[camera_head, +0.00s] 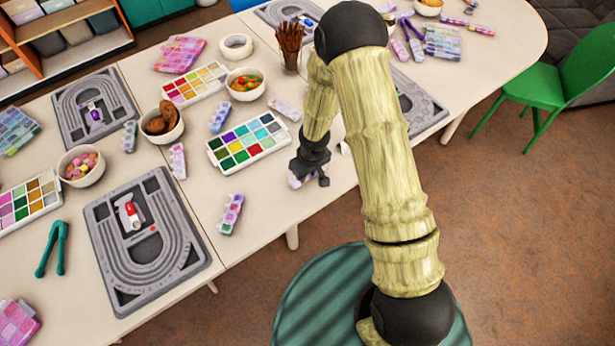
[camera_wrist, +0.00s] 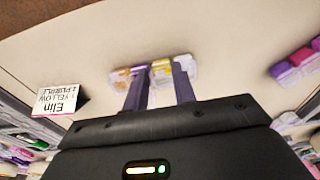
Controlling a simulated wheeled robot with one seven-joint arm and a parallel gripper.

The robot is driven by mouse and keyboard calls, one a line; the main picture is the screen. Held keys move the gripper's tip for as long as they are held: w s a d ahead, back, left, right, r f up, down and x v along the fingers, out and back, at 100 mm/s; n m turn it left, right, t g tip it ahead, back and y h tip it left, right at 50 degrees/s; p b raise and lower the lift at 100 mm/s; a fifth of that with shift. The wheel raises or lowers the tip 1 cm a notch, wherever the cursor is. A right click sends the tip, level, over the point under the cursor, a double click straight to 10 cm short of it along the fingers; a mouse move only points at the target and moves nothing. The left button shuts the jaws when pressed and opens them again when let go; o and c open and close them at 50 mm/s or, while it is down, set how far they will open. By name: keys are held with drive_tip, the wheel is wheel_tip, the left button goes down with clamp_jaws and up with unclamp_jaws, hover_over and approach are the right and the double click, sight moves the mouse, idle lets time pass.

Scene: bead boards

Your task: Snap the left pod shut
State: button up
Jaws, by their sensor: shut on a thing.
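A small clear pod (camera_wrist: 122,80) with orange and yellow contents lies on the pale table in the wrist view. My gripper (camera_wrist: 160,82) has its two fingers down at it and is shut on its middle part, around the yellow compartment. In the head view my gripper (camera_head: 312,176) hides most of this pod (camera_head: 294,182), near the table's front edge. I cannot tell how its lids stand. Another pod (camera_head: 230,213), with purple and pink compartments, lies to the left in the head view. It shows at the right of the wrist view (camera_wrist: 296,62).
A name card (camera_wrist: 57,99) stands beside the gripped pod. A colour palette box (camera_head: 247,141), a bead bowl (camera_head: 245,84) and other pods (camera_head: 178,161) lie farther back and left. A grey bead board (camera_head: 185,270) lies at the left. Bare table surrounds the gripper.

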drive_tip(key=shift+s+d+f+t+y+b, duration=0.15)
drive_tip(key=shift+f+t+y+b, duration=0.25)
drive_tip(key=shift+b, duration=2.3)
drive_tip(key=shift+r, duration=0.15)
drive_tip(key=o, duration=0.7)
drive_tip(key=shift+c, duration=0.2)
drive_tip(key=shift+s, duration=0.15)
